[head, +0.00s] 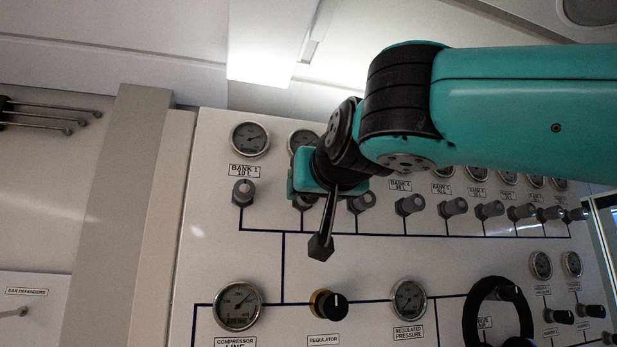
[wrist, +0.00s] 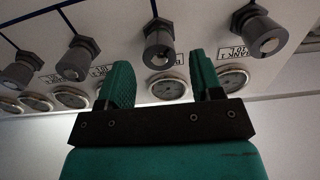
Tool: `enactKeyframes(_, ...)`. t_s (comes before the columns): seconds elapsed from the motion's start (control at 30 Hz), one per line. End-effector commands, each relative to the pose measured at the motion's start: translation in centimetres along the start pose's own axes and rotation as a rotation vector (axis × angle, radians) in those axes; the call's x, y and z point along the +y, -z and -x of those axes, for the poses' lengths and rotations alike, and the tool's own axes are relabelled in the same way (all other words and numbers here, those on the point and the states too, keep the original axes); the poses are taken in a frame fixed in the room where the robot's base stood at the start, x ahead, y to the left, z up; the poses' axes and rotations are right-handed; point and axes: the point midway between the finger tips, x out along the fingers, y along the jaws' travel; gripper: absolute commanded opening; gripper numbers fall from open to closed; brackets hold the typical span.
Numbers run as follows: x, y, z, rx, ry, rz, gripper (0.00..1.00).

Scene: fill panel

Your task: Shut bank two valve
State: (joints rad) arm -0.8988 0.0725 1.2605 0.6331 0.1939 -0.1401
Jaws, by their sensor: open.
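The bank two valve, a grey knob on a dark hex base, is second in the upper row. In the wrist view this valve (wrist: 158,42) stands just past the fingertips, between them in the picture. In the head view the valve (head: 304,203) is mostly hidden behind my gripper (head: 302,175). My gripper also shows in the wrist view (wrist: 160,66), its two teal fingers spread with nothing between them. I see no contact with the knob, though the depth gap is hard to judge. The bank two label is largely covered.
The bank 1 valve (head: 243,192) stands close on the left, under its gauge (head: 250,139). The bank 3 position valve (head: 362,202) and several like it continue right. Below are a regulator knob (head: 328,304), a compressor line gauge (head: 238,306) and a black handwheel (head: 497,315).

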Motion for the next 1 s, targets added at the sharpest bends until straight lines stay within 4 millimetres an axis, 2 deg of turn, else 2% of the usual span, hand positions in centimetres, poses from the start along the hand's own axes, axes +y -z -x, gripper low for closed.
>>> enactKeyframes(0.03,0.1,0.4,-1.0,-0.001,-0.003,0.002,0.60)
enactKeyframes(0.2,0.0,0.3,-3.0,-0.001,-0.001,0.001,0.60)
enactKeyframes(0.57,0.0,0.0,-3.6,0.001,0.001,-0.001,0.60)
enactKeyframes(0.6,0.0,0.0,-3.6,0.001,0.001,-0.001,0.57)
enactKeyframes(0.63,0.0,0.0,-3.6,0.001,0.001,-0.001,0.51)
enactKeyframes(0.8,0.0,0.0,-3.6,0.001,0.001,-0.001,0.12)
enactKeyframes(1.0,0.0,0.0,-3.6,0.001,0.001,-0.007,0.11)
